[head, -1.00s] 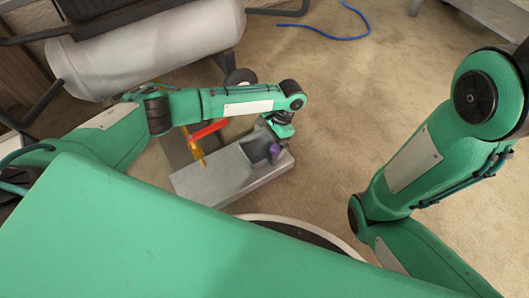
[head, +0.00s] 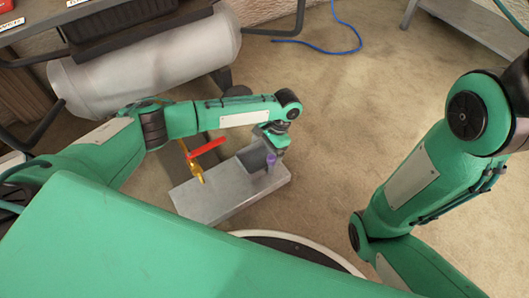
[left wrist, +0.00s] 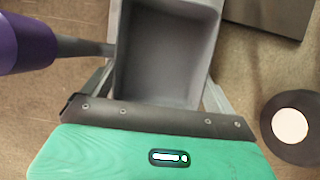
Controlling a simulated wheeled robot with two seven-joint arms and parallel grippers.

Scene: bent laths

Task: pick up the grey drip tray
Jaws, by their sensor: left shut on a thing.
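In the left wrist view the recess of the tray (left wrist: 167,48) lies straight ahead, between the fingers. My left gripper (head: 274,137) is shut on the tray at the recess end; it also shows in the left wrist view (left wrist: 162,88). My arm partly hides the grip in the head view. Whether the tray is clear of the floor I cannot tell. My right arm shows, but its gripper is out of view.
A purple-handled thing (head: 271,160) with a grey shaft is close beside the tray; its handle (left wrist: 25,44) is large in the left wrist view. A yellow fitting with a red lever (head: 206,147) is close behind the tray. A grey tank (head: 150,60) lies behind.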

